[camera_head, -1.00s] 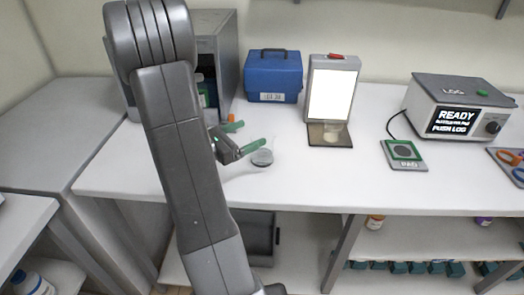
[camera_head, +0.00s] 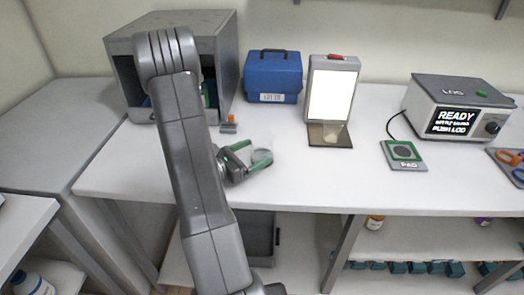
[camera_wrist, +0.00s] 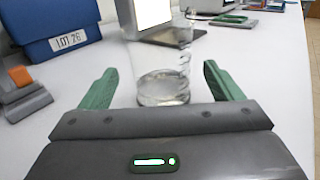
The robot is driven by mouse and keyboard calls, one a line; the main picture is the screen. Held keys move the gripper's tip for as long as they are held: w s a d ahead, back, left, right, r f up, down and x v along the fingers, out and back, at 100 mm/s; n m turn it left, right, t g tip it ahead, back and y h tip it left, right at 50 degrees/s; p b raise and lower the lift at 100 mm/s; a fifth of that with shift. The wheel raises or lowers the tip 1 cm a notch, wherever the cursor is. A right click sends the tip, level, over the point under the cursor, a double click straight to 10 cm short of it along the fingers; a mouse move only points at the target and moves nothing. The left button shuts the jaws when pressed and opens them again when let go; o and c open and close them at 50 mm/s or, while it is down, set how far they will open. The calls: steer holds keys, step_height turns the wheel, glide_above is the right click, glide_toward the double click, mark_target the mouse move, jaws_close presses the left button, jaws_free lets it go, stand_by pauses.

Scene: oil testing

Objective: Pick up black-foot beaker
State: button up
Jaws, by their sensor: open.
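A clear glass beaker with a dark grey base (camera_head: 262,156) stands upright on the white table, left of the middle. In the wrist view the beaker (camera_wrist: 163,92) stands between the two green fingers, with space on both sides. Its clear walls are hard to make out. My gripper (camera_head: 258,152) is open, low over the table, with its fingers on either side of the beaker's lower part. It also shows in the wrist view (camera_wrist: 159,78).
A blue case (camera_head: 273,77) and the lit panel (camera_head: 330,90) stand behind the beaker. A grey open-front cabinet (camera_head: 220,65) is at the left. A small orange-topped item (camera_head: 230,124) is nearby. A pad (camera_head: 404,154) and a READY display box (camera_head: 455,105) are at the right.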

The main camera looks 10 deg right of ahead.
mark_target(267, 147)
steer(key=shift+p+x, duration=0.55)
steer(key=shift+x, duration=2.15)
steer(key=shift+c, duration=0.3)
steer(key=c, duration=1.1)
